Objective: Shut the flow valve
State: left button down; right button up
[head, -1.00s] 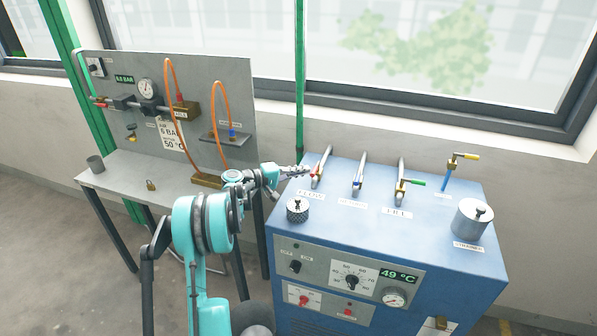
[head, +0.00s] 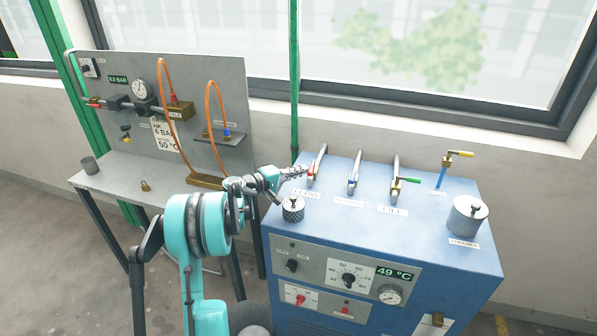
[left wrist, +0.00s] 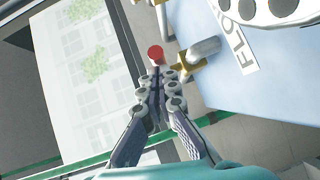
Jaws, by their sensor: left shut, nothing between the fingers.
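The flow valve (head: 311,176) is a grey pipe with a brass body and a red lever tip, at the left back of the blue cabinet top. Its FLOW label (left wrist: 236,42) is in the left wrist view, beside the brass body (left wrist: 186,65). The red lever end (left wrist: 155,54) is just beyond my fingertips. My left gripper (head: 296,171) is shut and empty, pointing right at the lever. In the left wrist view its fingers (left wrist: 159,75) are together at or very near the red end; I cannot tell whether they touch. My right gripper is not in view.
Two more pipes stand to the right, one blue-marked (head: 354,175) and one with a green lever (head: 408,180). A knurled cap (head: 293,208) stands in front of the flow valve. A metal canister (head: 467,216) is at the cabinet's right. The grey panel bench (head: 120,180) is left.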

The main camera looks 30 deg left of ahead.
aim_at(312, 171)
pick_arm(q)
jog(key=shift+d, duration=1.25)
jog(key=shift+w+d+b, duration=0.15)
jog(key=shift+w+d, duration=0.1)
jog(key=shift+d, duration=0.35)
jog(key=shift+w+d+b, duration=0.15)
jog(key=shift+w+d, duration=0.05)
jog(key=shift+d, duration=0.35)
